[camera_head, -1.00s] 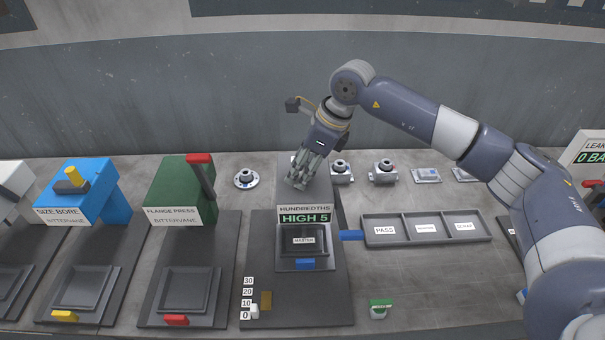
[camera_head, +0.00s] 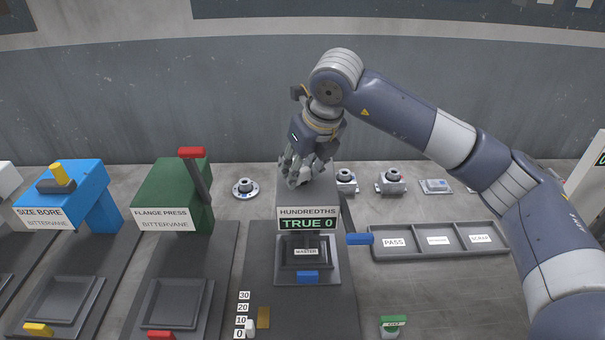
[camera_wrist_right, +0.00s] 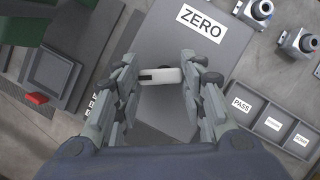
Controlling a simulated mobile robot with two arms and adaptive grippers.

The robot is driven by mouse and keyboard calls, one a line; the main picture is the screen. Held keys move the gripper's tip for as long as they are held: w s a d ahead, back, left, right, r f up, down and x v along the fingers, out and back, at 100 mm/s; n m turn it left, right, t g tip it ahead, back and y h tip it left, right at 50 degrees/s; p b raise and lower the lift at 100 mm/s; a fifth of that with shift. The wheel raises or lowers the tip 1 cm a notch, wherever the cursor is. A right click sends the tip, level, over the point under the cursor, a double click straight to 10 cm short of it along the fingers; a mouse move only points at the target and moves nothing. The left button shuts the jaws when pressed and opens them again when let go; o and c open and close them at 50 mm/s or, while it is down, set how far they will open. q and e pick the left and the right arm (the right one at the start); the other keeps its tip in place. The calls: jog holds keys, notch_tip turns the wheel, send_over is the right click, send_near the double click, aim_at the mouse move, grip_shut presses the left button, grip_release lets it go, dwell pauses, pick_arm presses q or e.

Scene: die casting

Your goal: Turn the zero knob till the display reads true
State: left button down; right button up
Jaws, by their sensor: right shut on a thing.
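The gauge display (camera_head: 307,224) on the front of the grey gauge housing reads "TRUE 0" under a "HUNDREDTHS" label. My right gripper (camera_head: 299,178) is at the top of that housing, and its fingers hide the knob in the head view. In the right wrist view, my right gripper (camera_wrist_right: 161,80) is shut on the light zero knob (camera_wrist_right: 161,75), which has a dark mark at one end. The "ZERO" label (camera_wrist_right: 202,23) lies on the housing beside it. A block labelled "MASTER" (camera_head: 306,252) sits in the gauge's nest. My left gripper is not in view.
A blue lever handle (camera_head: 359,239) is right of the gauge, next to a tray (camera_head: 439,254) with labelled compartments. The green flange press (camera_head: 165,199) and blue size bore machine (camera_head: 68,196) are left. Several metal parts (camera_head: 391,180) stand behind the tray.

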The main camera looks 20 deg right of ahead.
jog(key=shift+w+r, duration=0.1)
jog(key=shift+r, duration=0.1)
dwell(0.4)
jog(key=o, duration=1)
jog(key=shift+c, duration=0.2)
jog(key=shift+o, duration=0.5)
jog(key=shift+f, duration=0.1)
jog(key=v, duration=1.2)
jog(key=shift+f, duration=0.1)
